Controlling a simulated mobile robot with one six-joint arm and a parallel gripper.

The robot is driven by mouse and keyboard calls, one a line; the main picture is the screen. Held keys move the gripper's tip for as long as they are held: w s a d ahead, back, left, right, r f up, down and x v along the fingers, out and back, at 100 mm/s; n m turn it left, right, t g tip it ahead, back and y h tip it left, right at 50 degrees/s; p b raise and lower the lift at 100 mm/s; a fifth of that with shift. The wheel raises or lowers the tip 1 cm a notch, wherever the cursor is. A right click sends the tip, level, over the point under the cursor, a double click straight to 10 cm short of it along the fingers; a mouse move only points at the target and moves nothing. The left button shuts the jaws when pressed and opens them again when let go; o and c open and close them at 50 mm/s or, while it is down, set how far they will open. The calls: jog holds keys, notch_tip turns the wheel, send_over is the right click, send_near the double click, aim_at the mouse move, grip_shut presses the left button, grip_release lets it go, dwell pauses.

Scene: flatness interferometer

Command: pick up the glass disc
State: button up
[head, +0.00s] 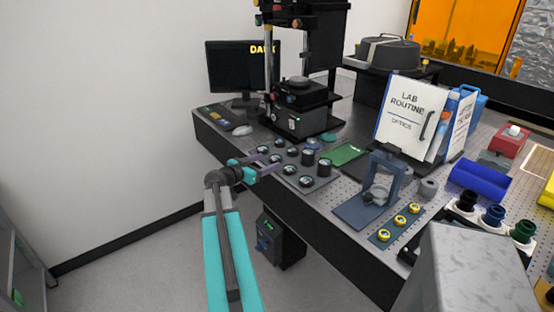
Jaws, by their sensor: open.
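Several small round pieces with dark rims and paler, glassy-looking tops sit on a grey plate (322,183) near the front edge of the bench. I cannot tell which of them, if any, is the glass disc. A pale round piece (381,189) also shows in a blue upright stand to the right. My gripper (275,160) reaches in from the left at the plate's left side, its two fingers apart. The fingers are close to the leftmost round pieces; I cannot tell whether they touch any. Nothing shows held between them.
A black column instrument (306,122) stands behind the plate, with a monitor (243,70) to its left. Open floor lies left.

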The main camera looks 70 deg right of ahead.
aim_at(277, 157)
jog(key=shift+p+x, duration=1)
jog(key=shift+x, duration=0.45)
jog(key=shift+p+x, duration=0.35)
jog(key=shift+x, duration=0.65)
jog(key=shift+f, duration=0.1)
jog(key=c, duration=1.1)
jog(key=shift+c, duration=0.4)
